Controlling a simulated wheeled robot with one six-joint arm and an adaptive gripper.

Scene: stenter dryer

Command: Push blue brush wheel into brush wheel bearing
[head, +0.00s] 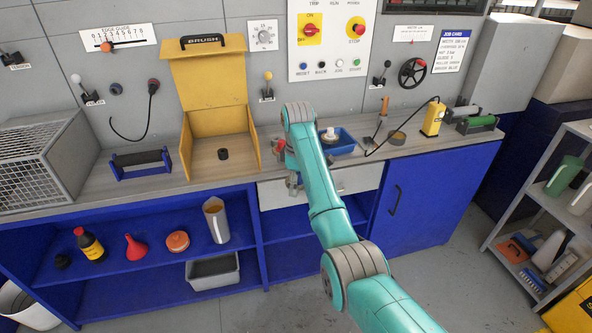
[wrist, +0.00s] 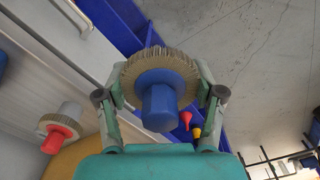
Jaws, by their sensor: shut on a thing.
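The blue brush wheel (wrist: 158,107) fills the middle of the wrist view, with a pale bristle ring behind a blue hub. My gripper (wrist: 160,92) is shut on it, one finger on each side. In the head view my gripper (head: 294,182) hangs in front of the counter edge, mostly hidden by my arm, and the wheel cannot be made out there. A small black ring (head: 223,154), apparently the brush wheel bearing, sits on the floor of the open yellow box (head: 213,100) labelled BRUSH. It is left of my gripper and apart from it.
A red-hubbed brush wheel (wrist: 62,133) shows at left in the wrist view. In the head view a blue tray (head: 343,146) holding a pale item stands right of my wrist. A blue-ended roller stand (head: 141,163) is left of the box. The box's front is open.

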